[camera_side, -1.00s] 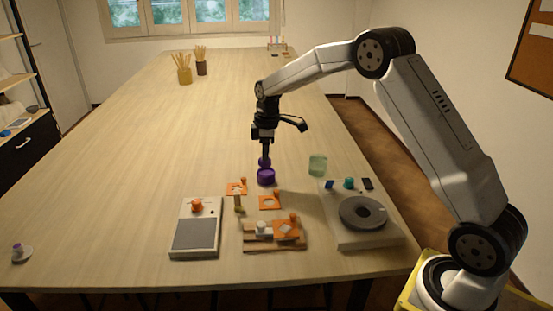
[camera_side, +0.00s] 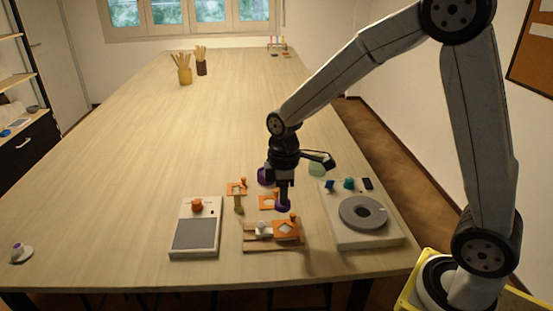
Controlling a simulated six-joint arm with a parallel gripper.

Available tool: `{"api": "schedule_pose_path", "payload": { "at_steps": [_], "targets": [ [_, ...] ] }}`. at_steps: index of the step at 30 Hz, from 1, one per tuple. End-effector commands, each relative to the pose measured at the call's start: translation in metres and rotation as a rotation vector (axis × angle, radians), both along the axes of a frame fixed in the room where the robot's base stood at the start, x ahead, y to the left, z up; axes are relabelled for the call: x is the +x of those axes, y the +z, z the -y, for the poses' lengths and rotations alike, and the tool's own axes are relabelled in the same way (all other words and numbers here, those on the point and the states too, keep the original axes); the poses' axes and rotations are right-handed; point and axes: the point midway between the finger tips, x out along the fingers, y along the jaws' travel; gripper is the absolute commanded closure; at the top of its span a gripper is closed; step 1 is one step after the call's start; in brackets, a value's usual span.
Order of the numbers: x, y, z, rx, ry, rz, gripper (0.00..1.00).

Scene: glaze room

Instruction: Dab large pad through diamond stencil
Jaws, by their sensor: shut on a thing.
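My gripper (camera_side: 283,190) points down and is shut on a purple pad (camera_side: 283,206). The pad hangs just behind and above an orange stencil (camera_side: 287,231) with a pale diamond opening and an orange knob. That stencil lies on the right part of a wooden board (camera_side: 255,248). A gap between pad and stencil is hard to judge. A purple round thing (camera_side: 263,177) stands behind my gripper, partly hidden by it. Another orange stencil (camera_side: 268,204) lies behind the board, partly hidden. A third orange stencil (camera_side: 237,190) is to its left; its opening is too small to tell.
A grey-topped pale box (camera_side: 195,235) with an orange knob stands left of the board. A pale slab (camera_side: 375,236) with a dark grey disc stands at right. The table's left and middle are mostly clear.

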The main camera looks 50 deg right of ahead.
Motion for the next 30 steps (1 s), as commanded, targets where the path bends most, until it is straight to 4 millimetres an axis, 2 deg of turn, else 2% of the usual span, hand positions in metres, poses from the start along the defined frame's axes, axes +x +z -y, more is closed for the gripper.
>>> {"api": "schedule_pose_path", "payload": {
  "at_steps": [6,16,30],
  "targets": [
    [-0.012,-0.001,-0.005,-0.003,0.001,-0.001,1.00],
    [-0.013,-0.005,-0.005,-0.003,0.001,-0.003,1.00],
    [-0.013,-0.036,-0.005,-0.002,0.001,-0.004,1.00]
  ]
}}
